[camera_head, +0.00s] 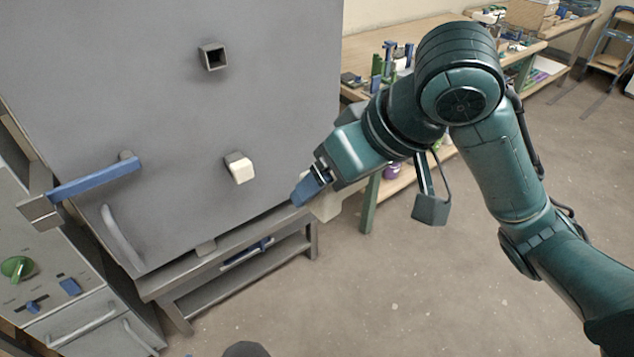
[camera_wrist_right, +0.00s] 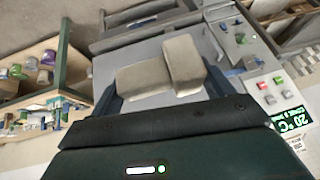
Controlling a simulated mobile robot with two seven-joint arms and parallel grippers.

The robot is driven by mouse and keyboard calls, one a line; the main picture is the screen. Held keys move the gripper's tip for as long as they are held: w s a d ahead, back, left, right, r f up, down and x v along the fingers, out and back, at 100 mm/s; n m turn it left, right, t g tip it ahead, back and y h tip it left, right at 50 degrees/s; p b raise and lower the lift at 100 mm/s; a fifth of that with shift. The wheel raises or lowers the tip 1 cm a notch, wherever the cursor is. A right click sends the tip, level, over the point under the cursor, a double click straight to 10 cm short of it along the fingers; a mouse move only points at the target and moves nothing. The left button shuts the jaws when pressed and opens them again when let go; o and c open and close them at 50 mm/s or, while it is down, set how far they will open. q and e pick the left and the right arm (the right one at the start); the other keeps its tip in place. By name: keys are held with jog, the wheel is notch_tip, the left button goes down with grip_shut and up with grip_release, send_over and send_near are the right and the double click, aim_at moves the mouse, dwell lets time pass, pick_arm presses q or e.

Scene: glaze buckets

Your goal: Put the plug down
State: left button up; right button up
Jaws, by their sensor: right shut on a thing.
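My right gripper (camera_head: 306,188) is in front of the grey kiln's (camera_head: 150,90) right edge in the head view. It is shut on a pale beige plug (camera_head: 328,206), which is mostly hidden behind the fingers there. In the right wrist view the held plug (camera_wrist_right: 182,62) shows as a stepped block, a narrower part and a wider head, between the fingertips. A square port (camera_head: 213,57) high on the kiln is dark and open. A second, lower port holds another pale plug (camera_head: 240,170). My left gripper is not in view.
A low grey shelf stand (camera_head: 230,257) is under the kiln. A blue handle (camera_head: 95,180) sticks out at the left, above a control panel (camera_head: 45,290). A wooden workbench (camera_head: 420,40) with bottles and tools stands behind my right arm. The floor at right is mostly clear.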

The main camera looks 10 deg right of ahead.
jog(key=w+a+m, duration=0.1)
jog(key=w+a, duration=0.1)
jog(key=a, duration=0.1)
jog(key=w+a+m+t+h, duration=0.1)
jog(key=w+a+m, duration=0.1)
jog(key=w+a, duration=0.1)
jog(key=w+a+m+h, duration=0.1)
jog(key=w+a, duration=0.1)
jog(key=a, duration=0.2)
jog(key=shift+w+r+m, duration=0.1)
jog(key=shift+w+m, duration=0.15)
jog(key=shift+m, duration=0.15)
jog(key=shift+c, duration=0.2)
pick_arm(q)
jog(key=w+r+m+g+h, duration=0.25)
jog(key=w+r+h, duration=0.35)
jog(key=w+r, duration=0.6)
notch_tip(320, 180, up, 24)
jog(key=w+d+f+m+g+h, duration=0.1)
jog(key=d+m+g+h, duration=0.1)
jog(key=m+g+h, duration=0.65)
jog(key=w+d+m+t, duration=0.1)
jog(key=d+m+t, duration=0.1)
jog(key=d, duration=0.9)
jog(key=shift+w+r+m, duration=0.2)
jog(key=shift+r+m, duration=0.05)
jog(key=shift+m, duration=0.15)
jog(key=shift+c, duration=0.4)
